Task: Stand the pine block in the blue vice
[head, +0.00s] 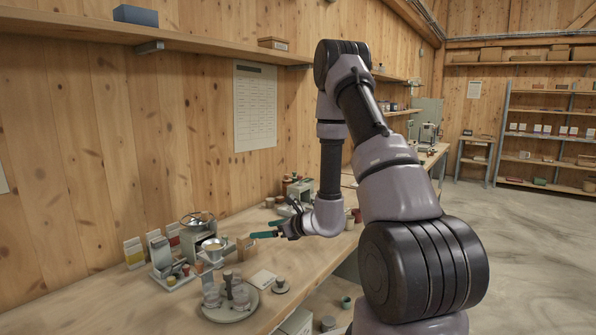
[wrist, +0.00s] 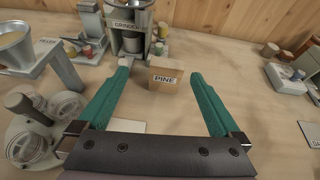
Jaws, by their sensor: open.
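The pine block (wrist: 167,72), a small tan block with a PINE label, stands on the bench in the wrist view. It is in front of the grinder. In the head view a tan block (head: 247,246), which looks like the same one, stands just left of my gripper (head: 268,229). My gripper, with green fingers, also shows in the wrist view (wrist: 160,76). It is open and empty, with the block ahead between the fingertips; I cannot tell whether they reach beside it. I cannot pick out the blue vice in either view.
The grinder (wrist: 131,42) stands close behind the block. A stand with a yellow-filled bowl (wrist: 58,68) and a round tray of jars (head: 229,309) are to the left. A grey-based device (wrist: 286,79) is at the right.

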